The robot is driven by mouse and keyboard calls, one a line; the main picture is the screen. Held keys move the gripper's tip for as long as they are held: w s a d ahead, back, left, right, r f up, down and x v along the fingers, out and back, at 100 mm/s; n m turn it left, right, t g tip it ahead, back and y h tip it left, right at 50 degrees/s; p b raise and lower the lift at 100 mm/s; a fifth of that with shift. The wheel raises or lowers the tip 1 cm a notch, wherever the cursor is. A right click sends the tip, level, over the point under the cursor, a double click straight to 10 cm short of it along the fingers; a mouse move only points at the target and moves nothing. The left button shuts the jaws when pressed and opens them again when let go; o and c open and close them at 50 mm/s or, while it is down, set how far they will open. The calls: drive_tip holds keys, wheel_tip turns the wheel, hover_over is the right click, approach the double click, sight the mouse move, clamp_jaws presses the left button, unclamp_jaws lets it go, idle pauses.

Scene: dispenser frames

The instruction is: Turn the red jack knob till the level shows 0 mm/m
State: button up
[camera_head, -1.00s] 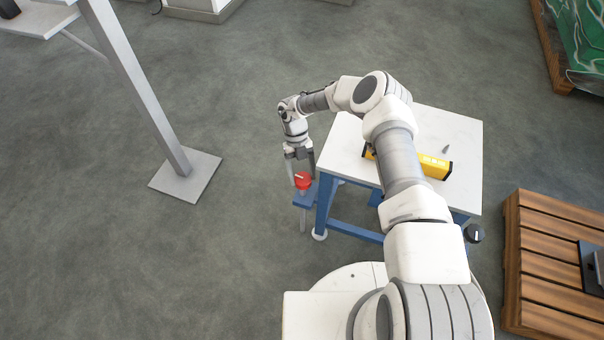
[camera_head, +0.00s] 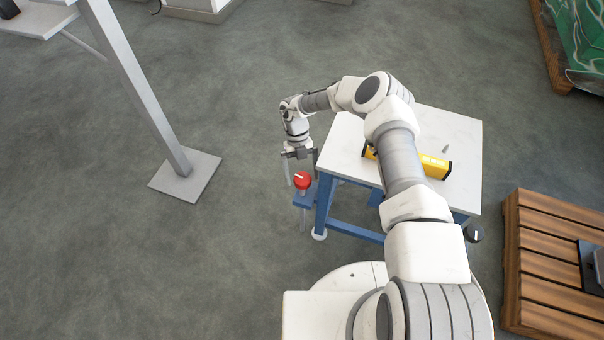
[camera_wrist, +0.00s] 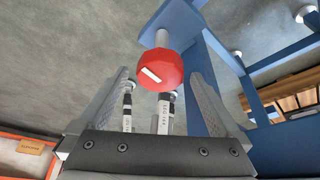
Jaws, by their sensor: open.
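The red jack knob (camera_head: 303,180), with a white mark on top, sits on a blue bracket (camera_head: 304,200) at the left side of the white-topped table. My gripper (camera_head: 301,174) points down at the knob with its fingers spread wide. In the wrist view the red knob (camera_wrist: 160,71) lies between the lines of the two fingers, near their tips, with a gap on each side. The yellow level (camera_head: 436,167) lies on the tabletop (camera_head: 345,150), partly hidden behind my arm. Its reading is too small to make out.
The table has blue legs (camera_head: 326,205). A small grey pointed object (camera_head: 446,149) is on the tabletop near the level. A grey post (camera_head: 140,90) with a floor plate stands to the left, and a wooden pallet (camera_head: 550,260) is at the right. Floor left of the knob is clear.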

drive_tip(key=p+v, duration=0.3)
drive_tip(key=v, duration=1.4)
drive_tip(key=shift+w+r+p, duration=0.15)
drive_tip(key=shift+r+p, duration=0.05)
drive_tip(key=shift+p, duration=0.15)
